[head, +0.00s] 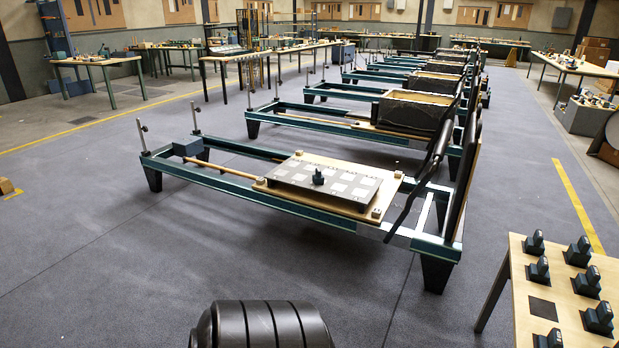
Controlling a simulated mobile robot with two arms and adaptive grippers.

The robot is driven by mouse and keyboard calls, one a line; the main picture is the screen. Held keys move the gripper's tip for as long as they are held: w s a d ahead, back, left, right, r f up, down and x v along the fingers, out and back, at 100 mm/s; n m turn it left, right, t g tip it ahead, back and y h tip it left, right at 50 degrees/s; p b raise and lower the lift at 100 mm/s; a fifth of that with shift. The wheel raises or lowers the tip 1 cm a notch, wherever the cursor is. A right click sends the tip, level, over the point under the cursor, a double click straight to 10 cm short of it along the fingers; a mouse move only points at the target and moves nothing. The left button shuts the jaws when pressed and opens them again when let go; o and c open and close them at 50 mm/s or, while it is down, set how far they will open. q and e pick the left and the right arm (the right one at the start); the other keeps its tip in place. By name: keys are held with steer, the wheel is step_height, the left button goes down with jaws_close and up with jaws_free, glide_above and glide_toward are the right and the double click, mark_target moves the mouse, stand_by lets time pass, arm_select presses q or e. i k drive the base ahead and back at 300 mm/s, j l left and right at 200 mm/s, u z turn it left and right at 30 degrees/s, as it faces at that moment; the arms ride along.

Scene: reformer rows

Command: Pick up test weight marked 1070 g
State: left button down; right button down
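Several dark blue test weights with knob-like tops stand on the wooden table at the lower right, among them a back-left one (534,243), a back-right one (578,252), a middle one (539,270) and a large front one (599,319). A single similar dark weight (318,177) stands on the grey panel of the nearest reformer. Any markings are too small to read, so I cannot tell which weight is 1070 g. Neither of my grippers shows in the head view.
The wooden table (518,263) has a bare dark square (543,308) among the weights. The nearest reformer (280,202) has pale squares on its grey panel (288,187). More reformers stand in a row behind it. Open grey floor (130,270) lies in front and left.

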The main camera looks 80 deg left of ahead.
mark_target(317, 179)
steer(key=u, duration=2.4)
steer(key=i+j, duration=0.2)
steer(key=i, duration=0.25)
steer(key=i+j, duration=0.2)
steer(key=i, duration=0.3)
steer(key=i+j+z, duration=0.1)
steer(key=i, duration=0.35)
steer(key=j, duration=0.05)
